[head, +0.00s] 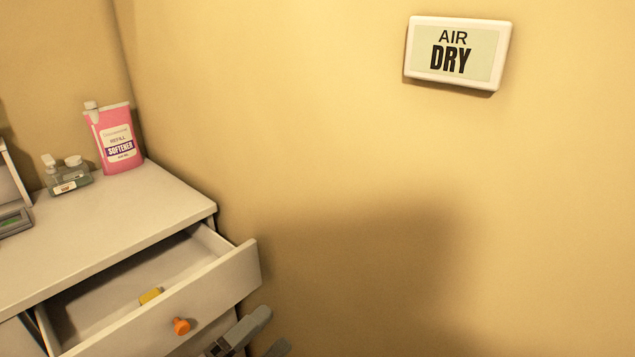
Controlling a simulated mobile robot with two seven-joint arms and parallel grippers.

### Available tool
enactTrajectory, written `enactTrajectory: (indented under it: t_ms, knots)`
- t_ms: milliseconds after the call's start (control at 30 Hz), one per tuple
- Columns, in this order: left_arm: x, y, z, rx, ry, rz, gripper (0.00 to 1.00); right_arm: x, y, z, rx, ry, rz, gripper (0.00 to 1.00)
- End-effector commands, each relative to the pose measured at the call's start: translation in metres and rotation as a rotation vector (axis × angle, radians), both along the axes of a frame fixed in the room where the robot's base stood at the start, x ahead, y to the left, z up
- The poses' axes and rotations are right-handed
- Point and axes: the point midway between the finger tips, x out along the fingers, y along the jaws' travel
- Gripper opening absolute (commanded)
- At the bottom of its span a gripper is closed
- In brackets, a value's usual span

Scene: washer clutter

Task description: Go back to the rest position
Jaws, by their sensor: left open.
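My left gripper (272,332) shows at the bottom edge of the head view, partly cut off by the frame. Its two grey fingers are apart with nothing seen between them. It is just to the right of the front of an open drawer (215,290), near its orange knob (181,326); I cannot tell whether it touches the drawer. My right gripper is not in view.
The drawer sticks out of a white cabinet (110,225) and holds a small yellow item (151,295). A pink softener bottle (118,140) and a small clear bottle (68,178) stand on top. A sign (458,53) reading "AIR DRY" hangs on the bare yellow wall.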

Motion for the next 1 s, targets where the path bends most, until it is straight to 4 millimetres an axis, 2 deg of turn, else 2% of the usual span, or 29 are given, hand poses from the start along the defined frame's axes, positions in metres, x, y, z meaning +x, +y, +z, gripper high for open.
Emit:
enactTrajectory:
  t_ms: [33,167,300,433,500,600,1000]
  knots:
    - [-0.003,0.015,-0.017,-0.102,0.153,0.073,0.8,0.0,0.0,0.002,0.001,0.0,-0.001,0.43]
    - [-0.019,0.057,-0.071,-0.373,0.544,0.274,0.8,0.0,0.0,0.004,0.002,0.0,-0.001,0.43]
    - [-0.06,0.094,-0.131,-0.643,0.912,0.485,0.8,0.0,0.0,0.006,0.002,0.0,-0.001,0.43]
    - [-0.1,0.114,-0.169,-0.824,1.144,0.636,0.8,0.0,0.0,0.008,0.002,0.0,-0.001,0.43]
    - [-0.116,0.12,-0.181,-0.886,1.219,0.689,0.8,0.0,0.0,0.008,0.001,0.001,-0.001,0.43]
    - [-0.128,0.123,-0.19,-0.934,1.277,0.73,0.8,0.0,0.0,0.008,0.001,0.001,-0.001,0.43]
    - [-0.13,0.124,-0.192,-0.943,1.288,0.737,0.8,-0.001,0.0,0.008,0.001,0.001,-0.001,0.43]
